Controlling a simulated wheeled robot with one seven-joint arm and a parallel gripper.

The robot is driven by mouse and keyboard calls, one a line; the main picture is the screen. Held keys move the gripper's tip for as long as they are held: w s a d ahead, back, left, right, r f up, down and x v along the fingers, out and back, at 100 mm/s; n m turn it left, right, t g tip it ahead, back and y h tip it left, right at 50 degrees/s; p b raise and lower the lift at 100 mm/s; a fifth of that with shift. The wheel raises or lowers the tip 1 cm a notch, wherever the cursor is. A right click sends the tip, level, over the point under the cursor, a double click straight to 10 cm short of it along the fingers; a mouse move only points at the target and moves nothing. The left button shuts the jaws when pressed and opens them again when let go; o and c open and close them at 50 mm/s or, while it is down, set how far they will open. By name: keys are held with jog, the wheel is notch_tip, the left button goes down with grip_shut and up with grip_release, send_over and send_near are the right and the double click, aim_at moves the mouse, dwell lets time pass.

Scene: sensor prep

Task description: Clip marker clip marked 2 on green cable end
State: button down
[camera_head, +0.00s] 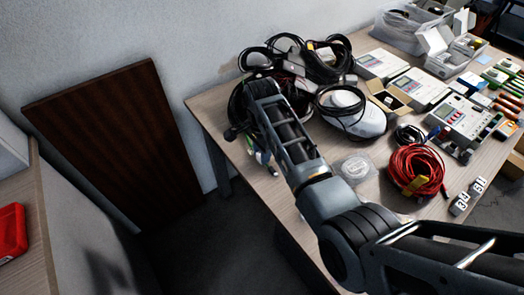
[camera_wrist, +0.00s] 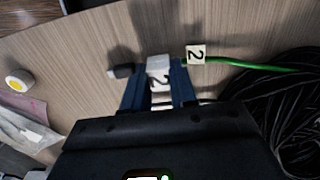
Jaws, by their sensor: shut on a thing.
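In the wrist view, my gripper (camera_wrist: 159,80) has its two blue fingers shut on a white marker clip (camera_wrist: 158,73) with a 2 on it. The green cable (camera_wrist: 245,64) comes in from the right, through or behind a white tag (camera_wrist: 196,54) also marked 2. A black connector (camera_wrist: 121,71) lies just left of the clip, in line with the cable. The clip is at the cable end, between connector and tag. I cannot tell whether it is around the cable or only beside it. In the head view, my arm hides the gripper and clip.
Black cable coils (camera_wrist: 290,110) lie close on the right in the wrist view. In the head view, red cable (camera_head: 417,168), other marker clips (camera_head: 461,204) and instruments (camera_head: 462,120) stand farther right on the table.

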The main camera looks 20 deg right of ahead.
jog(key=shift+f, duration=0.35)
dwell(0.3)
jog(key=c, duration=0.8)
grip_release()
jog(key=shift+r, duration=0.1)
jog(key=shift+r+p, duration=0.55)
jog(key=shift+p, duration=0.05)
notch_tip(320, 180, up, 3)
jog(key=p, duration=0.2)
jog(key=shift+p, duration=0.3)
jog(key=shift+r, duration=0.85)
